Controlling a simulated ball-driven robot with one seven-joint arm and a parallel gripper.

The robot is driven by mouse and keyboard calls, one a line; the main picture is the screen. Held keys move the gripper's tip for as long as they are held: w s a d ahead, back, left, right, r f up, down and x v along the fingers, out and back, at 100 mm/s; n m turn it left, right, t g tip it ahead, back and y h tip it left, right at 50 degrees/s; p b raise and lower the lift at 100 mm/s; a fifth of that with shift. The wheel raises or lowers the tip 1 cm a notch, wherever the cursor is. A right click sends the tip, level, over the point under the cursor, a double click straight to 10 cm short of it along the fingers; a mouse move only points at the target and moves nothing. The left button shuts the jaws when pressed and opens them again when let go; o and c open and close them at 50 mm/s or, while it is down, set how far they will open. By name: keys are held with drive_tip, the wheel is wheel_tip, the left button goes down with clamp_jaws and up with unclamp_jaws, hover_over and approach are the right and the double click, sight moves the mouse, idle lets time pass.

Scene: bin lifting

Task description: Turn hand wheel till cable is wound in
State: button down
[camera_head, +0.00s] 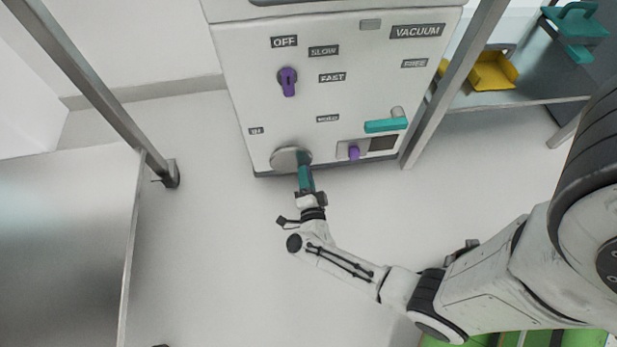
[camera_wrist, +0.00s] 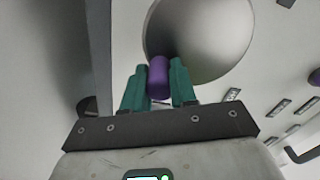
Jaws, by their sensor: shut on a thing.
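The hand wheel (camera_head: 285,158) is a grey metal disc low on the front of the white vacuum machine (camera_head: 240,75). In the wrist view the wheel (camera_wrist: 205,35) fills the upper middle, with a purple handle (camera_wrist: 158,77) near its lower left edge. My gripper (camera_wrist: 158,85) has teal fingers on both sides of the purple handle and is shut on it. In the head view my gripper (camera_head: 304,172) reaches the wheel's right side and hides the handle. No cable can be made out in either view.
A purple knob (camera_head: 288,82) sits higher on the panel. A teal lever (camera_head: 385,125) and a small purple knob (camera_head: 354,152) are right of the wheel. A metal table (camera_head: 70,240) stands at left, and a shelf with a yellow tray (camera_head: 492,72) at right. The floor between is clear.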

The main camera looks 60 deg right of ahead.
drive_tip(key=shift+w+a+f+m+b, duration=0.15)
drive_tip(key=shift+w+f+m+b, duration=0.1)
drive_tip(key=shift+m, duration=0.5)
drive_tip(key=shift+w+a+f+m+b, duration=0.15)
drive_tip(key=shift+f+m, duration=0.1)
drive_tip(key=shift+m, duration=0.5)
drive_tip(key=c, duration=0.9)
unclamp_jaws()
drive_tip(key=p+v, duration=0.2)
drive_tip(key=v, duration=0.8)
drive_tip(key=shift+s+a, duration=0.25)
drive_tip(key=shift+a, duration=0.1)
